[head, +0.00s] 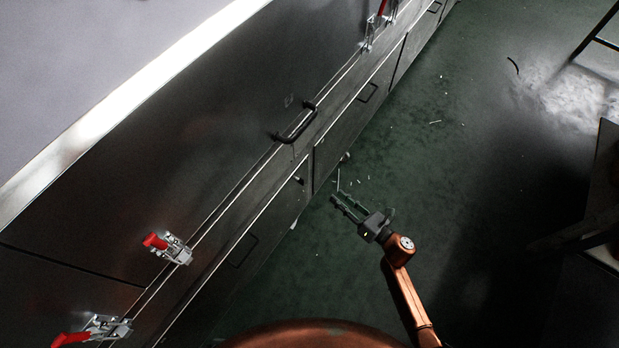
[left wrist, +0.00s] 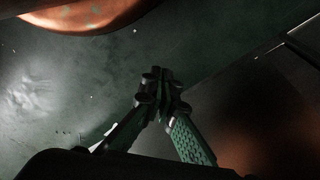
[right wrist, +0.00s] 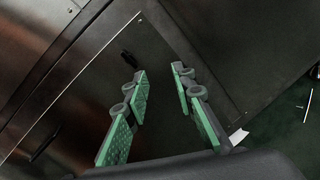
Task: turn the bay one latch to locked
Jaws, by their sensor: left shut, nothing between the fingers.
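Red-handled toggle latches sit along the edge of the steel dryer front. One latch (head: 172,247) is at the lower left of the head view, another latch (head: 100,328) is in the bottom left corner, and a third latch (head: 378,22) is at the top. I cannot tell which belongs to bay one. My right gripper (head: 343,202) is open and empty over the floor, to the right of the panels and apart from every latch. It also shows in the right wrist view (right wrist: 155,80). My left gripper (left wrist: 162,78) is shut and empty in the left wrist view, with no latch visible there.
A black bar handle (head: 297,125) stands out from the steel door (head: 190,140) between the latches. Lower panels (head: 340,145) with recessed handles run below the edge. The green floor (head: 450,150) is mostly open, with small debris. A dark piece of furniture (head: 605,170) stands at the right.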

